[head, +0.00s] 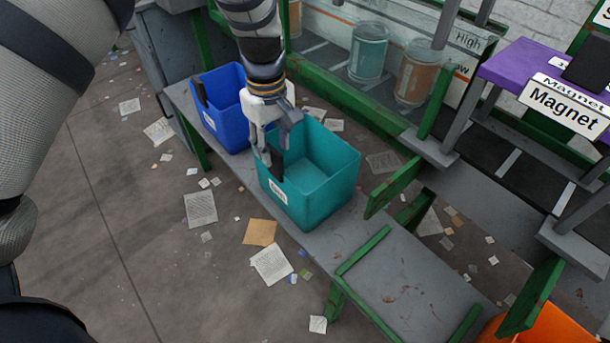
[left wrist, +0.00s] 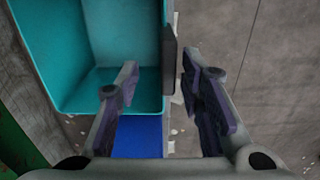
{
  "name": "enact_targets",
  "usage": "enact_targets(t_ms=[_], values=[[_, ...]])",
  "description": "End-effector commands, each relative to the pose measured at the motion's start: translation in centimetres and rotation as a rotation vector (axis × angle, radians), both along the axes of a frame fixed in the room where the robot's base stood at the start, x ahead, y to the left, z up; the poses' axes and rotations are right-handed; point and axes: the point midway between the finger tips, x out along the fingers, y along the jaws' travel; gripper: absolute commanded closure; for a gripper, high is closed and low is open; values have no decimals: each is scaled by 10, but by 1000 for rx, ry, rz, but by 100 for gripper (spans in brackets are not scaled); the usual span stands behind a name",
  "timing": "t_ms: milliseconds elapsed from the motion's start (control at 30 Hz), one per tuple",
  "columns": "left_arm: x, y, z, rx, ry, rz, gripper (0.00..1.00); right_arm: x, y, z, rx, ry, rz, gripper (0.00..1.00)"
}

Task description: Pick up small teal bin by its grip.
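The small teal bin (head: 330,185) stands upright on the grey bench, with a white label on its near side. Its dark grip (head: 268,163) is on the rim at the left. My left gripper (head: 271,150) points down at this rim. In the left wrist view my gripper (left wrist: 160,65) is open, one finger over the inside of the teal bin (left wrist: 110,45) and the other outside, with the dark grip (left wrist: 169,58) between their lines. I see no contact with the grip. My right gripper is not in view.
A blue bin (head: 222,105) stands close behind the teal one on the grey bench (head: 335,225). A green frame and a clear panel with canisters (head: 368,52) rise behind. A purple Magnet sign (head: 560,95) and an orange bin (head: 550,325) are at right. Papers litter the floor.

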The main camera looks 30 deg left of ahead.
Motion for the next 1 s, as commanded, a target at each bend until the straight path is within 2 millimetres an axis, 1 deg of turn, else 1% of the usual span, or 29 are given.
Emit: enact_targets(t_ms=[200,300,533,567,600,700,1000], values=[[-11,-4,-39,0,2,-1,65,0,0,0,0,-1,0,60],[-10,-4,-52,-1,1,-1,65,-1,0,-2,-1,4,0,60],[-9,-4,-52,0,-2,-2,65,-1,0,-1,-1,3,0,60],[-9,-4,-52,0,-2,-2,72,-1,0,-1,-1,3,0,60],[-9,-4,-52,0,-2,-2,81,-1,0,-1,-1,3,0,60],[-9,-4,-52,0,-2,-2,100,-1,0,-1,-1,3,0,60],[-9,-4,-52,0,-2,-2,100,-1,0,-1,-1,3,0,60]])
